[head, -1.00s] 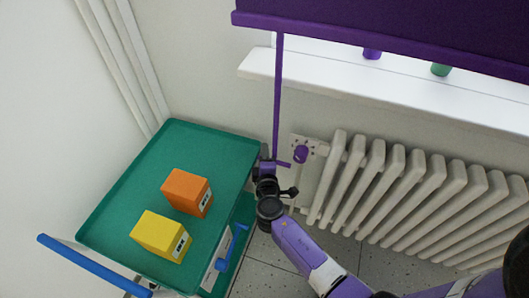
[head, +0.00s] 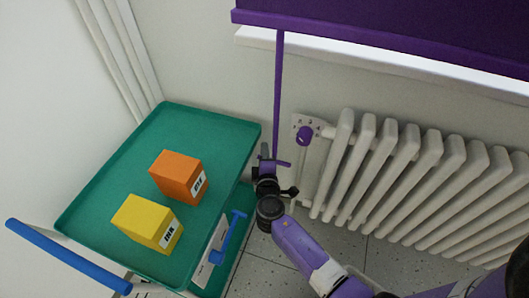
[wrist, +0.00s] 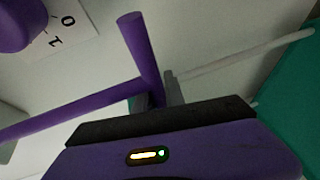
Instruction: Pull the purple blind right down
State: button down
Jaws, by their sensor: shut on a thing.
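The purple blind (head: 400,30) fills the upper right of the head view, its bottom bar (head: 330,31) across the front of the window sill in the picture. A thin purple pull rod (head: 278,95) hangs from the bar near its left end and ends in a short crossbar. My gripper (head: 267,165) is shut on the rod's lower end, by the crossbar. The window above the sill is hidden by the blind.
A white radiator (head: 390,180) with a purple knob (head: 304,136) stands right of my gripper, under the white sill (head: 370,58). A green trolley (head: 110,180) with an orange box (head: 177,172) and a yellow box (head: 142,221) stands close on the left. Its blue handle (head: 65,255) sticks out.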

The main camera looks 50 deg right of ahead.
jog(key=shift+s+f, duration=0.1)
jog(key=shift+f, duration=0.65)
jog(key=shift+a, duration=0.1)
jog(key=c, duration=1.4)
grip_release()
jog(key=shift+r, duration=0.1)
jog(key=v, duration=0.7)
jog(key=shift+s+a, duration=0.2)
jog(key=shift+r, duration=0.1)
